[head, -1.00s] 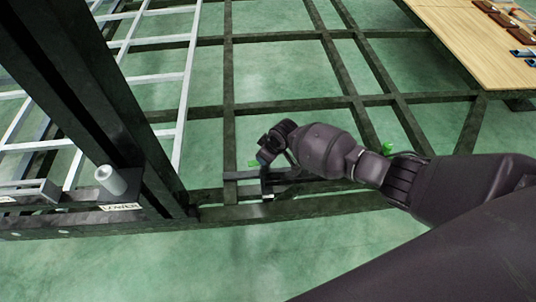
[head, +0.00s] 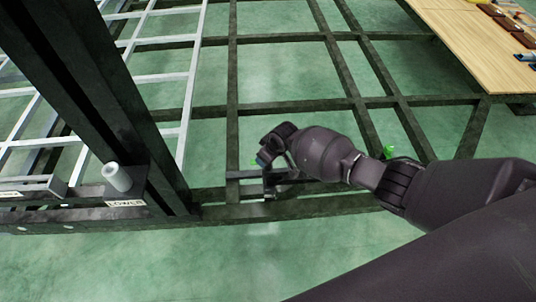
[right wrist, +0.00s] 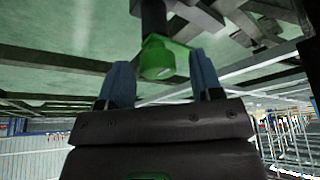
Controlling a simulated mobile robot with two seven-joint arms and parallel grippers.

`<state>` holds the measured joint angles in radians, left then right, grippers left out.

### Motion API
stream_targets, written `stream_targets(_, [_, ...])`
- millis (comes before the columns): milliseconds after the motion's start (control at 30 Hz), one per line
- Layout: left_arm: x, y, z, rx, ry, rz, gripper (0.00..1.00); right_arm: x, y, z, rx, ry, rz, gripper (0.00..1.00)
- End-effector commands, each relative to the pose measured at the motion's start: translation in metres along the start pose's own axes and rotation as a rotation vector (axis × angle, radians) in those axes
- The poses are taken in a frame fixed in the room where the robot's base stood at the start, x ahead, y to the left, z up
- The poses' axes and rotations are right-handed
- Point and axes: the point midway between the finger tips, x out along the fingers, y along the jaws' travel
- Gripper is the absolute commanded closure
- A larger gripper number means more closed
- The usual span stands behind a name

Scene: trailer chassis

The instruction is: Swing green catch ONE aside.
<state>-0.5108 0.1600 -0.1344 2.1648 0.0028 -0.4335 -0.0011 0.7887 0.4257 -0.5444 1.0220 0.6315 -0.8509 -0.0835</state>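My right gripper (head: 264,160) is at the chassis's near rail in the head view, with its arm coming in from the right. In the right wrist view a green catch end (right wrist: 158,60) on a dark stem sits between the two blue fingertips. The fingers stand apart, with a gap showing on both sides of it. A second green piece (head: 389,151) stands behind my wrist farther right. I cannot read which catch is ONE. My left gripper is not in view.
A dark upright post (head: 110,110) stands left of my gripper. A plate labelled LOWER (head: 126,203) and a pale peg (head: 117,177) are at its foot. Dark chassis beams (head: 290,105) cross behind. A wooden table (head: 470,45) is at the back right. Green floor lies in front.

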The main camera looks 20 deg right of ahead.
Motion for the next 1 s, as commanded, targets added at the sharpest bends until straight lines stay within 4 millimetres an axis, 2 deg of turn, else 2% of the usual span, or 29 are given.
stream_targets(233, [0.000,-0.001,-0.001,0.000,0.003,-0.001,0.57,-0.001,0.001,0.000,-0.001,0.000,0.002,0.41])
stream_targets(367, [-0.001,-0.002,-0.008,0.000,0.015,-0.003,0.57,-0.010,0.002,-0.002,-0.001,0.003,0.003,0.41])
stream_targets(600, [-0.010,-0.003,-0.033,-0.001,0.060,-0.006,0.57,-0.054,0.003,-0.007,-0.003,0.012,0.007,0.41])
stream_targets(800, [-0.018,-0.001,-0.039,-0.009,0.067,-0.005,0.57,-0.087,0.002,-0.005,-0.002,0.008,0.005,0.41])
stream_targets(1000, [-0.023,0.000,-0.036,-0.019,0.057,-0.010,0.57,-0.106,0.001,-0.003,-0.001,0.004,0.003,0.41])
